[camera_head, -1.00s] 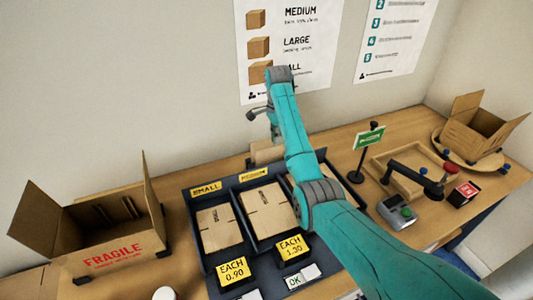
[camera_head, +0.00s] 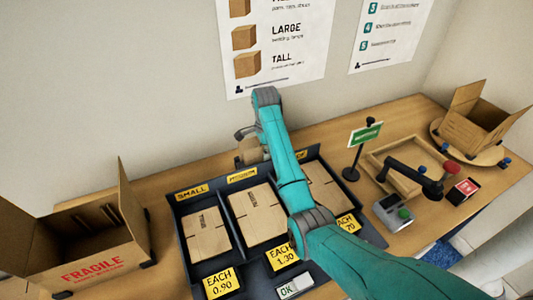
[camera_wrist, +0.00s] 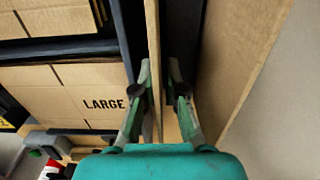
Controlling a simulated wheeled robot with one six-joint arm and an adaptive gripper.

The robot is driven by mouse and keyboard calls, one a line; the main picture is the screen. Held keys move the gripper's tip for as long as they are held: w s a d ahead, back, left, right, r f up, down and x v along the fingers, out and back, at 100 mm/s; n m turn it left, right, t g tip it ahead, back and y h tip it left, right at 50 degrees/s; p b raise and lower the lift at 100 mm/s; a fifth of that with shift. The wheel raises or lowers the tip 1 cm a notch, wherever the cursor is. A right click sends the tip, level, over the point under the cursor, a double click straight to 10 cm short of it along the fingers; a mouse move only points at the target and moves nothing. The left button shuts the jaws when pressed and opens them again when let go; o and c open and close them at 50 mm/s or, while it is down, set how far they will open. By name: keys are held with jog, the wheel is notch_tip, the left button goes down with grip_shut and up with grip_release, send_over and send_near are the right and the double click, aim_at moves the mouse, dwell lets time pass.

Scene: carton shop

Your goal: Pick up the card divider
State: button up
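The card divider is a thin upright cardboard sheet; in the wrist view its edge (camera_wrist: 154,50) runs between my fingers. In the head view the card (camera_head: 251,151) stands behind the dark sorting tray, partly covered by my wrist. My gripper (camera_wrist: 159,82) is over the sheet, one finger on each side. The fingers look spread, with room between the right finger and the thin sheet. I cannot tell whether the left finger touches it. My gripper (camera_head: 247,136) is low at the back of the tray in the head view.
The dark tray (camera_head: 220,192) holds flat cartons in labelled compartments just in front. An open FRAGILE box (camera_head: 95,262) stands left. A green sign (camera_head: 365,134), a wooden tray (camera_head: 378,158) and an open carton (camera_head: 475,118) are right. The wall is close behind.

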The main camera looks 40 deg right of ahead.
notch_tip(320, 180, down, 2)
jog(key=shift+a, duration=0.1)
grip_shut()
